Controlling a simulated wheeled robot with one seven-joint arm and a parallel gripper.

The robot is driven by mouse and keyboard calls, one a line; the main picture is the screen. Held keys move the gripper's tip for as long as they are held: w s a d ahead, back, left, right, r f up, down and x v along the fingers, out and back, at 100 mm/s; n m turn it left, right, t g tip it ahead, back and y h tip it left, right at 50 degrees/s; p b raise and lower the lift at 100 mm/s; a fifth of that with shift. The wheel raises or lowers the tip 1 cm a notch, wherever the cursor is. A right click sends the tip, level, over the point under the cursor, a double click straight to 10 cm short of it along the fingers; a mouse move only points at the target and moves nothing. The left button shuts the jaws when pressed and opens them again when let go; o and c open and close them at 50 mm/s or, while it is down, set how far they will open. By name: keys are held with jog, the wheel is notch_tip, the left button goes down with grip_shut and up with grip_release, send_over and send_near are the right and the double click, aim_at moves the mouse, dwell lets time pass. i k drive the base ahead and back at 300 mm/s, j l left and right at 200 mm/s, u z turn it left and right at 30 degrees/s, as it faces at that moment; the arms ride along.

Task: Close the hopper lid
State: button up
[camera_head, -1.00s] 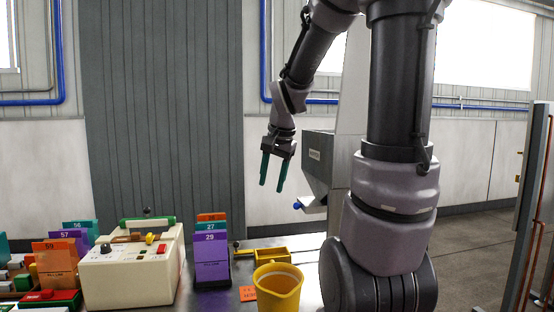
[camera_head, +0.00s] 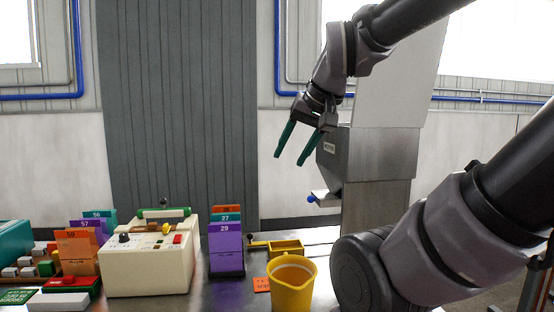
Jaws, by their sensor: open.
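The metal hopper (camera_head: 375,155) stands at the right centre of the head view, with a small label on its front and a blue-tipped spout low on its left. A pale flat panel (camera_head: 405,95), which looks like its lid, stands upright above the hopper's back. My gripper (camera_head: 289,160) is open and empty, with its teal fingers pointing down and slightly left. It is just left of the hopper's upper front in the picture. Whether it touches the hopper cannot be told. My arm hides part of the panel.
A cream machine (camera_head: 150,262), purple and orange cards (camera_head: 226,245) and a crowded group of boxes fill the left. The air left of my gripper is clear.

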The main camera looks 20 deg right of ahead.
aim_at(397, 92)
jog(key=k+z, duration=0.3)
jog(key=k+l+z, duration=0.3)
jog(key=k, duration=0.15)
jog(key=k+l+z, duration=0.1)
jog(key=k+z, duration=0.2)
jog(key=i+j+z, duration=0.1)
jog(key=i, duration=0.1)
